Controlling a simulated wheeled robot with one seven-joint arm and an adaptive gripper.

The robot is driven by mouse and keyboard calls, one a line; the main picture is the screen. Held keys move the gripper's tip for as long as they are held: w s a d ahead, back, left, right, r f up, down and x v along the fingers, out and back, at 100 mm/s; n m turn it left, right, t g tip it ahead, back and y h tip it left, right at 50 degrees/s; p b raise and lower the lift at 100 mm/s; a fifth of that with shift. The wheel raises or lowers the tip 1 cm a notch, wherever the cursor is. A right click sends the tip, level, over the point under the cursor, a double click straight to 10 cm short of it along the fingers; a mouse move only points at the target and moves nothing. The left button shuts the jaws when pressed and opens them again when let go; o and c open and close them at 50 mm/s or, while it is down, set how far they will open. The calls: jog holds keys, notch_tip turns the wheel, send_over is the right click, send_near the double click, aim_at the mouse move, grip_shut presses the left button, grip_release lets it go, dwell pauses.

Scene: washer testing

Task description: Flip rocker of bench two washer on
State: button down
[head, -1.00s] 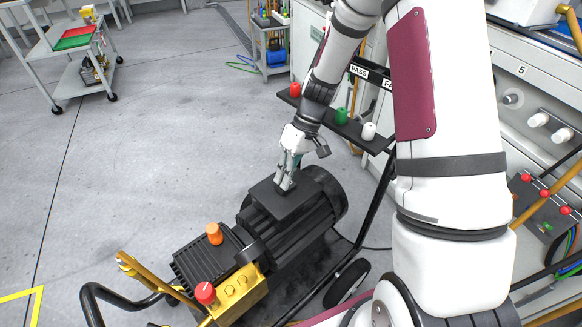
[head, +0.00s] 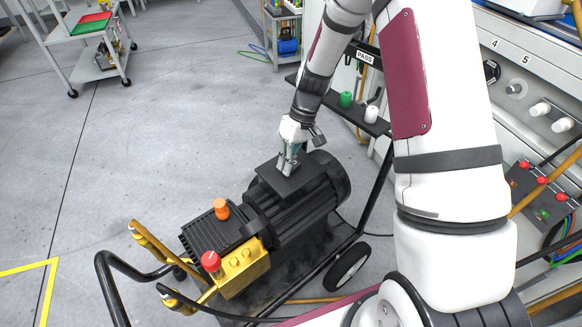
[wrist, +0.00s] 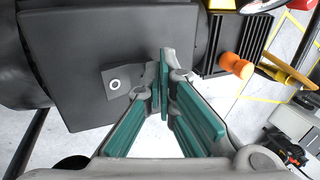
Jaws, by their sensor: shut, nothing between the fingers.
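A washer with a ribbed black motor (head: 318,200) stands on a wheeled frame, with a yellow pump block (head: 240,268) at its near end. On the motor is a flat black box (head: 270,180). In the wrist view that box (wrist: 80,40) carries a small dark plate with a white ring mark (wrist: 115,84), which looks like the rocker. My gripper (head: 287,171) is over the box in the head view. In the wrist view its teal fingers (wrist: 165,58) are shut and empty, just right of the ring mark and partly covering the plate's right side. Contact cannot be told.
An orange knob (head: 221,208) and a red knob (head: 211,261) stick up from the washer. A dark shelf (head: 372,125) with green and white bottles is behind, beside a panel with red buttons (head: 540,180). Open floor (head: 150,150) lies to the left.

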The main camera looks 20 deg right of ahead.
dwell(0.3)
jog(key=shift+d, duration=0.15)
jog(key=shift+w+d+r, duration=0.2)
jog(key=shift+w+d, duration=0.05)
jog(key=shift+d, duration=0.35)
notch_tip(320, 180, up, 14)
jog(key=p, duration=0.7)
jog(key=shift+w+d, duration=0.15)
jog(key=shift+d, duration=0.2)
